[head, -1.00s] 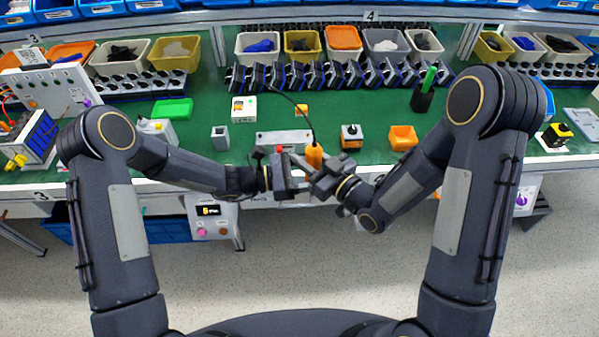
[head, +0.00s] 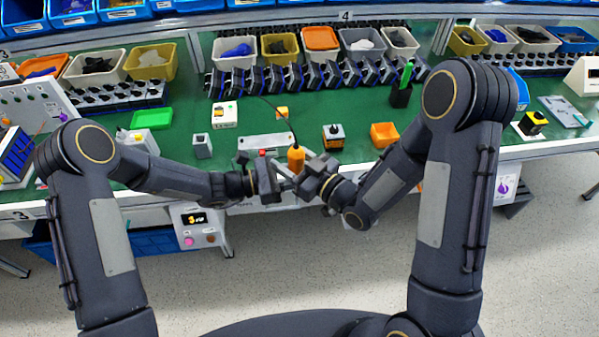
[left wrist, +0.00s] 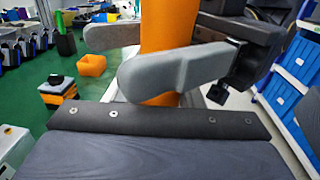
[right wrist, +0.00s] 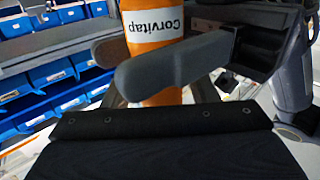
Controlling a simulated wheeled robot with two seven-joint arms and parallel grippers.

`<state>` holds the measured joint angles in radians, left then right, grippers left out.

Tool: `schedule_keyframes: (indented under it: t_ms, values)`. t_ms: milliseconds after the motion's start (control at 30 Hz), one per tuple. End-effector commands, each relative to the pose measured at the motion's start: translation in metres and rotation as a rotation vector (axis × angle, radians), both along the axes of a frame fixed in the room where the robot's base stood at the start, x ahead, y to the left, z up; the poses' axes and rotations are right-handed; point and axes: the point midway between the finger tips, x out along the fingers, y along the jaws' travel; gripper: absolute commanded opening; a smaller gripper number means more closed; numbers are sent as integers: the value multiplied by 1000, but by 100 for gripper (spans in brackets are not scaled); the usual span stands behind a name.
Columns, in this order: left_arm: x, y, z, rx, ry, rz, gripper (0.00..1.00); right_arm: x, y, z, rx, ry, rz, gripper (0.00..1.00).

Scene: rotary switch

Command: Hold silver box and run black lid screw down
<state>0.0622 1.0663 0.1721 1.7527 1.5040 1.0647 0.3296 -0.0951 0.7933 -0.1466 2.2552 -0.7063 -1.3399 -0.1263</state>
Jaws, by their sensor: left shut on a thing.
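An orange power screwdriver (head: 296,158) with a black cable stands near the table's front edge. My left gripper (head: 280,185) is shut on its body; the left wrist view shows the orange body (left wrist: 165,40) between the fingers. My right gripper (head: 312,182) is at the same screwdriver from the right, its fingers on either side of the labelled body (right wrist: 152,28); whether they press on it is unclear. A small grey box (head: 202,147) stands apart at the left, possibly the silver box. I cannot make out a separate black lid or its screw.
A silver plate fixture (head: 262,143) lies behind the grippers. A grey-and-orange switch box with a dark knob (head: 333,137) and an orange bin (head: 384,134) stand to the right. Green table (head: 170,140) shows between them. Parts bins line the back.

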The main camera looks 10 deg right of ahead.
Motion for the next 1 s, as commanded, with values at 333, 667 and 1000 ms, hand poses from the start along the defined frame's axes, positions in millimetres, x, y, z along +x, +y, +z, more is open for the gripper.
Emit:
schedule_keyframes:
  t_ms: [333,667,1000]
  values:
    - [0,0,1,-2,-1,0,0,-2,-2,-1,-1,3,0,58]
    - [0,0,1,-2,-1,0,0,-42,-38,-1,-2,5,-6,58]
    - [0,0,1,-2,-1,0,0,-85,-73,-1,-2,4,-3,58]
